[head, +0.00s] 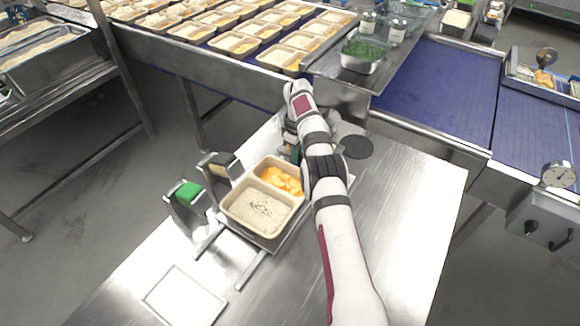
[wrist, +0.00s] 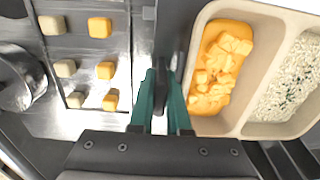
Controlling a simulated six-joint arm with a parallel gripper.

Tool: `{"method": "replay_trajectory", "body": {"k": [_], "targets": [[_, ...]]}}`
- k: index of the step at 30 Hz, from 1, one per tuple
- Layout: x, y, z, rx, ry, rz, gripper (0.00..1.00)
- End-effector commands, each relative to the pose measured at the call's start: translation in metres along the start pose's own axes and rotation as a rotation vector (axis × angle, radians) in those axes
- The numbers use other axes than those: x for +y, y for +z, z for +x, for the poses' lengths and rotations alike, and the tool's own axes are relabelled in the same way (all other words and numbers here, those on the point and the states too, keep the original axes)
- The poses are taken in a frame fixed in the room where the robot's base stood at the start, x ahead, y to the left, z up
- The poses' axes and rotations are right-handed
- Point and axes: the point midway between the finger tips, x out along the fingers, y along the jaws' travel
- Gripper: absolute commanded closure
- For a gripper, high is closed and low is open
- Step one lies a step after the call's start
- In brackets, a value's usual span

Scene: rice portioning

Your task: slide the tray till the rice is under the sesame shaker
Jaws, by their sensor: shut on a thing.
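The beige tray (head: 238,222) has two compartments, one with pale rice (head: 262,208) with dark flecks and one with orange food (head: 282,180). It sits on a metal carrier on rails. The wrist view shows the tray's rim (wrist: 197,45) at right. Two dispensers stand along its left side: one with a green top (head: 188,193) and one with a tan top (head: 221,166). I cannot tell for certain which is the sesame shaker. My gripper (head: 293,152) is at the tray's far end; in the wrist view its teal fingers (wrist: 162,92) are shut on a dark handle beside the tray.
The rails (head: 250,271) run toward the lower left over the steel table (head: 405,220). A pale rectangular plate (head: 185,297) lies at the front left. A dark disc (head: 357,147) lies right of my wrist. Conveyors (head: 440,85) with several filled trays are behind.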

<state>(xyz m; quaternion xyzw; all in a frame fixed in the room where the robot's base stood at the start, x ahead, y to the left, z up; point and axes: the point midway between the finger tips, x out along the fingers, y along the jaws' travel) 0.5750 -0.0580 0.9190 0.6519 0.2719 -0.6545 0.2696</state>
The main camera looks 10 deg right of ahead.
Motion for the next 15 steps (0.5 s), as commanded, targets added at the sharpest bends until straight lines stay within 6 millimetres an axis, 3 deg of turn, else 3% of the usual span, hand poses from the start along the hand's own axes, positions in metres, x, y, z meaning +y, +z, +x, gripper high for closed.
{"method": "replay_trajectory", "body": {"k": [11,12,15], "targets": [[0.0064,0.0012,-0.0009,0.004,0.013,-0.001,1.00],[0.0068,0.0013,-0.0010,0.004,0.014,-0.001,0.80],[0.0063,0.0013,-0.0011,0.003,0.013,-0.001,0.72]]}}
